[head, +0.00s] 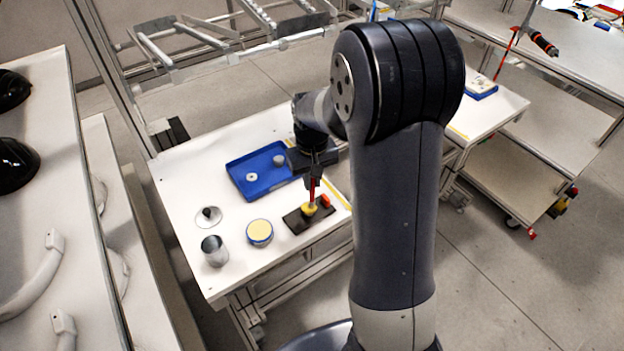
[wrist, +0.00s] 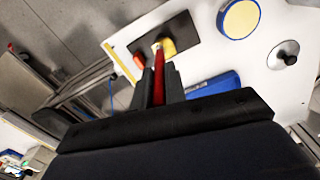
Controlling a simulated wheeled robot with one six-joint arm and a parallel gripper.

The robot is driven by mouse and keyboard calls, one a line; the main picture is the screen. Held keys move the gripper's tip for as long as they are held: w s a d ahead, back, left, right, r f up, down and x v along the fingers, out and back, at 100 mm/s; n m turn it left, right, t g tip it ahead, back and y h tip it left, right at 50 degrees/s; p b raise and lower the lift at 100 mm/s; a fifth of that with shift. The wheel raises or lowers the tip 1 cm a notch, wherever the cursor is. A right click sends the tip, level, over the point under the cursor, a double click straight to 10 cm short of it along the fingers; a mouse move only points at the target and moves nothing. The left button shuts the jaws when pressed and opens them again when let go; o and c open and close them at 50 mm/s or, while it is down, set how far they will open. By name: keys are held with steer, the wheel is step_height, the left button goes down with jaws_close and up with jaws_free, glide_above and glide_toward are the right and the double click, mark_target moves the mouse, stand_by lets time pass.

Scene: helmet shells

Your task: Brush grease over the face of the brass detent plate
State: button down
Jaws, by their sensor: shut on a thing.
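My gripper (head: 313,176) is shut on a red-handled brush (head: 312,190), which points down; its red handle also shows between the fingers in the wrist view (wrist: 158,88). The yellow brass detent plate (head: 308,211) sits on a dark mat (head: 293,222) near the table's front right edge. In the wrist view the brush's pale tip is right at the brass plate (wrist: 169,47); I cannot tell whether they touch. A round blue tin with a pale yellow top (head: 260,231) stands left of the mat, apart from the brush.
An orange-red block (head: 325,201) is on the mat beside the plate. A grey metal cup (head: 214,250) and a disc with a dark knob (head: 208,216) stand at left.

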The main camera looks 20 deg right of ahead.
steer(key=shift+r+p, duration=1.9)
steer(key=shift+r, duration=1)
